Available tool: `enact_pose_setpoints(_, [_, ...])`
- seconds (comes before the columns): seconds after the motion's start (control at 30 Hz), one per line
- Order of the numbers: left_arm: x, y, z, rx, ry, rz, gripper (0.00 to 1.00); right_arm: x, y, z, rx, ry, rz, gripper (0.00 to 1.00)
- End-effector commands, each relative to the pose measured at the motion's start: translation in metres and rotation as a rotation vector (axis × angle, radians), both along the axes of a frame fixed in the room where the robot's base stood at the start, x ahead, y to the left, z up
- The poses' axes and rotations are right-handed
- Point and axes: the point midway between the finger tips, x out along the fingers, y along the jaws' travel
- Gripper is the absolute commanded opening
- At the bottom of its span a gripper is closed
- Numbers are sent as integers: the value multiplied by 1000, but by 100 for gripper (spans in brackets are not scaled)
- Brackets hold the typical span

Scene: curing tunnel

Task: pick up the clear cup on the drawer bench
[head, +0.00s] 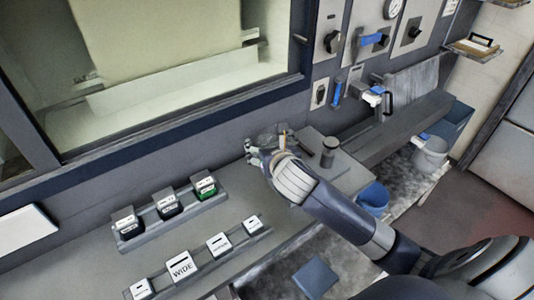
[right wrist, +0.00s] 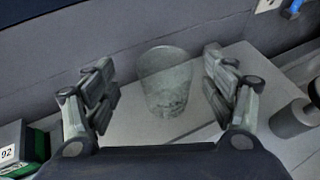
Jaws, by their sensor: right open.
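The clear cup (right wrist: 165,82) stands upright on a light grey surface of the bench (right wrist: 250,68) in the right wrist view, close to the wall behind. My right gripper (right wrist: 163,88) is open, with one finger on each side of the cup and a visible gap on both sides. I cannot tell how deep the cup sits between the fingers. In the head view the right gripper (head: 264,143) is at the back of the bench, and it largely hides the cup there. My left gripper is not in view.
A grey cylinder (head: 329,150) stands to the right of the gripper. A rack (head: 165,222) with several labelled blocks, one green (head: 205,187), lies to the left. A blue bucket (head: 372,197) and a white bucket (head: 430,152) are further right. The wall is close behind.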

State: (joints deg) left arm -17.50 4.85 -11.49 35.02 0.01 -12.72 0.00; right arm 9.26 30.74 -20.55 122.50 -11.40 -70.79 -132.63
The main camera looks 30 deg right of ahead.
Motion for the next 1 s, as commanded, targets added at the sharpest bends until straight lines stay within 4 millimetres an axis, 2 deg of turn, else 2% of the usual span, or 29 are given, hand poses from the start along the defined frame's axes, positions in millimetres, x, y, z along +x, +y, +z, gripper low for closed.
enact_pose_setpoints(0.1, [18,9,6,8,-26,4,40,12,-7,-7,1,4,-4,77])
enact_pose_setpoints(0.2, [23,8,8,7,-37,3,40,24,-12,-13,2,1,-3,77])
enact_pose_setpoints(0.4, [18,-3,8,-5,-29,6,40,37,-14,-20,1,1,-1,77])
enact_pose_setpoints(0.63, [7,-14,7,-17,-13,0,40,38,-15,-20,0,1,0,77])
enact_pose_setpoints(0.67, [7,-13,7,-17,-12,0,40,38,-15,-20,0,1,0,75])
enact_pose_setpoints(0.83, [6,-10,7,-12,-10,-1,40,37,-15,-21,0,1,-1,36])
enact_pose_setpoints(1.0, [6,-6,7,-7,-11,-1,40,37,-15,-20,0,1,-1,35])
